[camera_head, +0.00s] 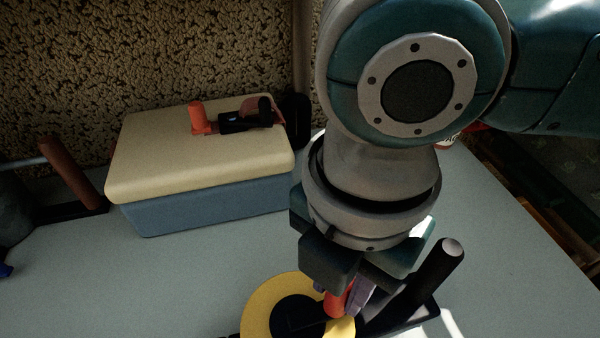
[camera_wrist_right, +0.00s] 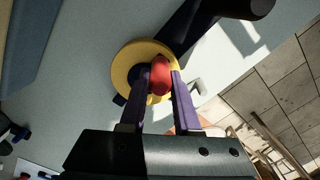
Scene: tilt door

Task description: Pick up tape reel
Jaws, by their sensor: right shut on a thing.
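The tape reel (camera_head: 258,303) has a yellow ring with a dark centre, and lies on the pale table at the bottom of the head view, partly cut off. In the right wrist view the yellow ring (camera_wrist_right: 124,66) is seen from above. A black frame with an upright black grip (camera_head: 436,262) extends from its right side. My right gripper (camera_head: 347,303) points down over the reel; its purple fingers (camera_wrist_right: 164,82) are shut on the reel's red knob (camera_wrist_right: 160,70). No gap beneath the reel can be made out. My left gripper is not in view.
A blue box with a cream lid (camera_head: 160,150) stands behind to the left, with a black tool with an orange knob (camera_head: 199,118) on top. A red-brown handled item (camera_head: 68,172) is at far left. The table's right edge is near the arm. Table left of the reel is clear.

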